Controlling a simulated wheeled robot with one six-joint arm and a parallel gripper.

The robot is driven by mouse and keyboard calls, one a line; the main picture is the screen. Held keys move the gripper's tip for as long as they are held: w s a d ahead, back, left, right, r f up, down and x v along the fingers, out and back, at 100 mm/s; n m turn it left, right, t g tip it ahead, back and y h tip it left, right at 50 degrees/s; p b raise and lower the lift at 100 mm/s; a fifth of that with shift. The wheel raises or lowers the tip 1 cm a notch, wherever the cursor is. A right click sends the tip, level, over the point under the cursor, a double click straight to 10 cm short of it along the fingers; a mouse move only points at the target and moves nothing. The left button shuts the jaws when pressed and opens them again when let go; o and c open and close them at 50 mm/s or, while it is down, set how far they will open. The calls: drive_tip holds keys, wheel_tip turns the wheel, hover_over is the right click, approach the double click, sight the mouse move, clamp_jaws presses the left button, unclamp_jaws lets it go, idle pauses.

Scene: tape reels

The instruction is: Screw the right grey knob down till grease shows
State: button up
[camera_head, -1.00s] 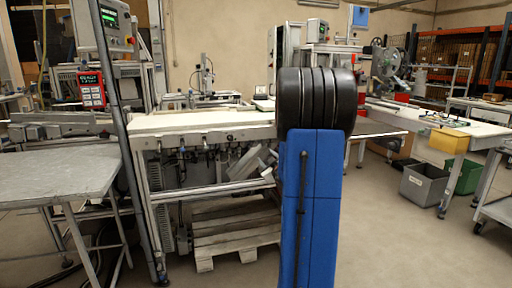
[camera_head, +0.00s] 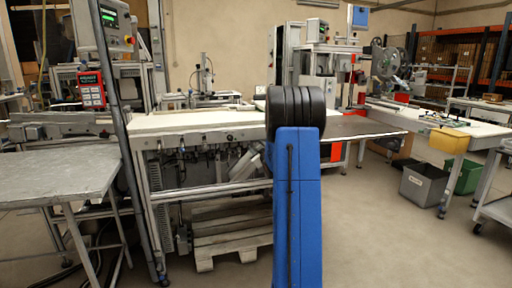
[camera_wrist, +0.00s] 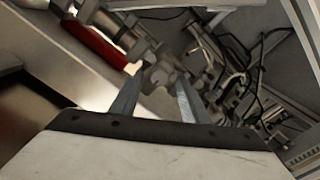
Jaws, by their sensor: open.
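In the wrist view my gripper (camera_wrist: 158,77) is open, with its two grey fingers apart. A grey metal fitting with rounded lobes (camera_wrist: 164,73) shows between and just beyond the fingertips; I cannot tell whether it is the right grey knob, or whether the fingers touch it. In the head view a row of small grey knobs and fittings (camera_head: 183,149) hangs along the front edge of the long machine bench (camera_head: 200,121). My blue and black arm covers the bench's right end and hides my gripper there. No grease can be made out.
In the wrist view a red bar (camera_wrist: 95,46) lies at upper left, and dark cables and fittings (camera_wrist: 235,75) crowd the right. In the head view a grey table (camera_head: 60,172) stands at left and a pallet (camera_head: 225,238) under the bench.

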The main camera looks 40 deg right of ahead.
drive_tip(key=shift+x, duration=1.05)
clamp_jaws()
drive_tip(key=c, duration=1.1)
unclamp_jaws()
